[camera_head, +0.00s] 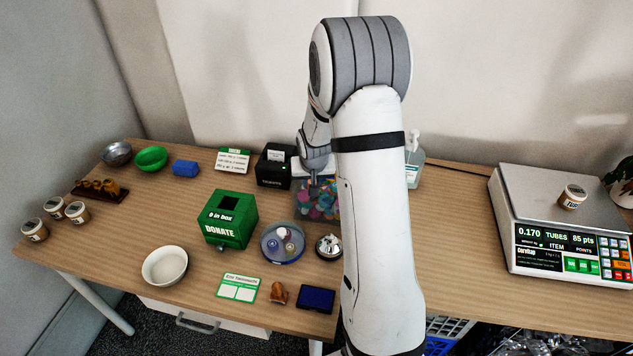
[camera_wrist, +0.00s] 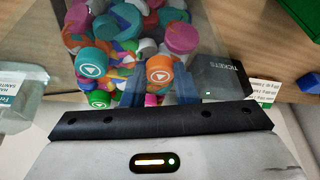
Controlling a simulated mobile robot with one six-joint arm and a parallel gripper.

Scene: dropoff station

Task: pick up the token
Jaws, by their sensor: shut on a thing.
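A clear bin (camera_head: 321,212) full of colourful round tokens stands behind the middle of the table, partly hidden by my arm. My gripper (camera_head: 314,178) reaches down at the bin's top. In the wrist view, the two blue fingers of my gripper (camera_wrist: 159,86) are shut on an orange token (camera_wrist: 160,70) with a white triangle mark. Other tokens, such as a teal-orange one (camera_wrist: 92,62) and a pink one (camera_wrist: 180,38), crowd close behind it. The exact contact between fingers and token is hard to make out.
A black ticket box (camera_head: 274,166) stands close left of the bin, and a pump bottle (camera_head: 414,160) to its right. In front are a green donation box (camera_head: 228,219), a round tray (camera_head: 272,252) and a bell (camera_head: 329,246). A scale (camera_head: 560,215) stands far right.

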